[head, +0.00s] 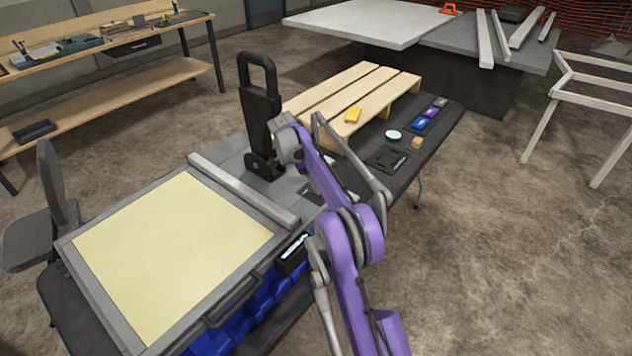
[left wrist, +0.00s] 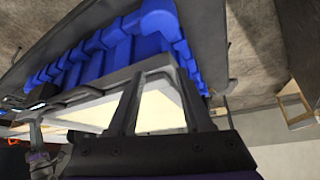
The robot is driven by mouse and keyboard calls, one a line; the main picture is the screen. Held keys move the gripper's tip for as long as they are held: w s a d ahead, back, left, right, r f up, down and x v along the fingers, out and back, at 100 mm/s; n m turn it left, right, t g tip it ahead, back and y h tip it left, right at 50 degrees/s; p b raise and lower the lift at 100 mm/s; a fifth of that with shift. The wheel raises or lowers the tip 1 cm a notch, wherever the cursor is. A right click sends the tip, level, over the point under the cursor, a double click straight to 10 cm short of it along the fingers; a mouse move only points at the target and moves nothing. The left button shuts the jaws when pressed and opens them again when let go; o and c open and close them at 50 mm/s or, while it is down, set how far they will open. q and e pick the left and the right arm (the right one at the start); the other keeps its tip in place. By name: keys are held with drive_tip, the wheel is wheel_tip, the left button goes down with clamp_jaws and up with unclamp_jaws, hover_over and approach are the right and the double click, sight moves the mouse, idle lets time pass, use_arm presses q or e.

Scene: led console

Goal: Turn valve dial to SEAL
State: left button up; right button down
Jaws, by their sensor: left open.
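I cannot make out a valve dial or the word SEAL in either view. In the head view, a grey-framed console with a cream panel (head: 170,255) lies on the table at the lower left. A small dark box with a bright white marking (head: 293,252) sits at its right front side. My left gripper (left wrist: 158,77) shows in the left wrist view with its two dark fingers apart and nothing between them. The cream panel (left wrist: 160,110) shows behind the fingers. My left gripper is not visible in the head view. No right gripper can be made out.
Blue bins (head: 255,302) hang below the console's front edge and fill the upper left wrist view (left wrist: 120,45). A tall black handle (head: 260,115) stands behind the console. A wooden pallet (head: 345,90), a yellow object (head: 353,115) and small items lie beyond. A purple arm crosses the table.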

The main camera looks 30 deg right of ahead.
drive_tip(key=shift+c, duration=1.8)
unclamp_jaws()
drive_tip(key=v, duration=1)
drive_tip(key=shift+r+p, duration=0.3)
drive_tip(key=shift+r, duration=0.1)
drive_tip(key=shift+a, duration=0.1)
